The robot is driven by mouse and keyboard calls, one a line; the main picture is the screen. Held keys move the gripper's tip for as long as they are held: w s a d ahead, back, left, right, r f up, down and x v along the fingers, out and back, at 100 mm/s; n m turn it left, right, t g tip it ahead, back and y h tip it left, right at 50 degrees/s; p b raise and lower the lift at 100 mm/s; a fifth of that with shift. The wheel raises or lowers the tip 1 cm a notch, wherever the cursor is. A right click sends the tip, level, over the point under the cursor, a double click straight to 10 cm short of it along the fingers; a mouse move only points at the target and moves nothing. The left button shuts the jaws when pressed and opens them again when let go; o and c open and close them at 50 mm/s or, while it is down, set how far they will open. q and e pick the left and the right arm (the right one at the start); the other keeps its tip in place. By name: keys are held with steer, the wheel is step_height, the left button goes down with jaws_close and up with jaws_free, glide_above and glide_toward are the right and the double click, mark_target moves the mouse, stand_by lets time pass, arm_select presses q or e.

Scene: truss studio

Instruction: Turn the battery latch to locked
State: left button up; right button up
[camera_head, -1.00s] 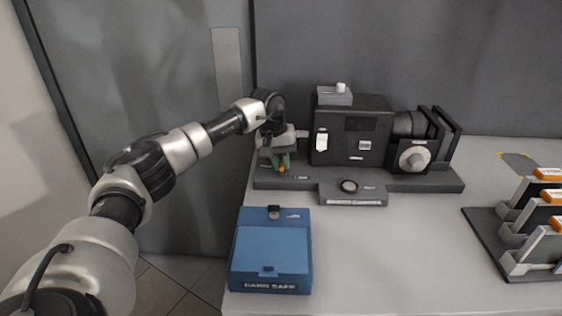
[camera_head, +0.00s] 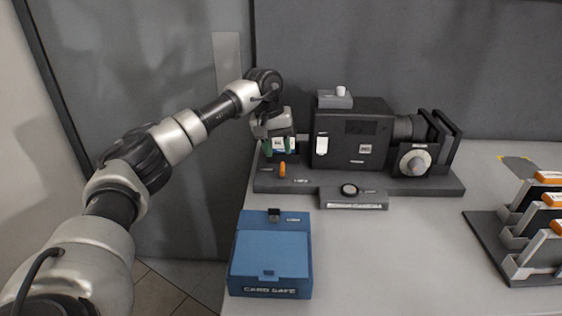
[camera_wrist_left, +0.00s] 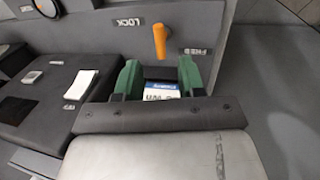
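The orange latch (camera_head: 282,169) stands on the camera rig's dark base, left of the camera body. In the left wrist view the latch (camera_wrist_left: 160,40) stands between a LOCK label (camera_wrist_left: 127,22) and a FREE label (camera_wrist_left: 197,51). My left gripper (camera_head: 279,149) is above and behind the latch, apart from it. Its green fingertips are spread. A battery (camera_wrist_left: 162,91) with a blue and white label shows between them in the left wrist view; I see no grip on it. My right gripper is out of view.
The dark camera body (camera_head: 352,135) stands just right of my left gripper. A blue card safe (camera_head: 270,250) sits in front. A rack (camera_head: 490,230) with orange-topped cards is at the right. The table between is clear.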

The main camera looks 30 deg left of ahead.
arm_select(q)
steer(key=r, duration=0.3)
steer(key=a+r, duration=0.1)
steer(key=r, duration=0.1)
steer(key=shift+s, duration=0.25)
